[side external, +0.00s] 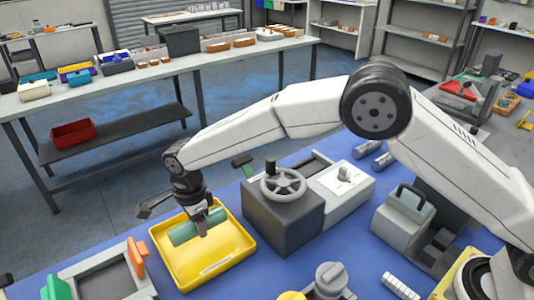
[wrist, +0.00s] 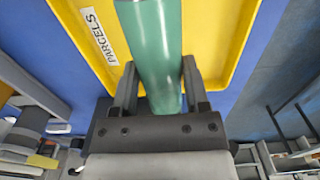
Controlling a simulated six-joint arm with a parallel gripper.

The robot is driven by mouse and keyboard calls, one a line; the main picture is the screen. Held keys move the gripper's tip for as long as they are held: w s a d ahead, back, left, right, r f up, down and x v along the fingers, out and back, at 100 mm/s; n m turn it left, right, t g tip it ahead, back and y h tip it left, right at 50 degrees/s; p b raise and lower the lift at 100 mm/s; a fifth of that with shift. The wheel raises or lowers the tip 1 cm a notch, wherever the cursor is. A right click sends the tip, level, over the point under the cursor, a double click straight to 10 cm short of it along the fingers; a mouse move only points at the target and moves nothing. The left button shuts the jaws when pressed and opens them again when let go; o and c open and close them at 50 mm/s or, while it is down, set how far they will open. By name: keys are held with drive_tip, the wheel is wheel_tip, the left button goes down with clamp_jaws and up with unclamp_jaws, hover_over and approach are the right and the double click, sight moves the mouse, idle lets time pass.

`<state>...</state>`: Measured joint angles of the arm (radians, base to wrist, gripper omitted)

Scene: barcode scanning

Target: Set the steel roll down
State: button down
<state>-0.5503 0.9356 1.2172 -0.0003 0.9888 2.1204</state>
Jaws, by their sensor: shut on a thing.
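A smooth green roll (side external: 187,231) is between the fingers of my gripper (side external: 203,228) in the side view. The roll also shows in the wrist view (wrist: 151,50), where both fingers of my gripper (wrist: 155,85) close on its sides. The roll is over the yellow tray (side external: 236,256), which is marked PARCELS in the wrist view (wrist: 205,45). I cannot tell whether the roll touches the tray floor. Two grey metal rolls (side external: 368,149) lie on the blue mat behind the machine.
A grey machine with a handwheel (side external: 284,184) stands right of the tray. A grey frame with orange and green parts (side external: 98,281) is at the left front. A grey case with a handle (side external: 403,217) stands at the right. The tray's front part is clear.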

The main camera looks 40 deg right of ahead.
drive_tip(key=shift+f, duration=0.2)
drive_tip(key=shift+f, duration=1.8)
drive_tip(key=shift+f, duration=0.1)
drive_tip(key=shift+c, duration=0.4)
unclamp_jaws()
wheel_tip(320, 180, up, 12)
drive_tip(key=shift+r, duration=0.1)
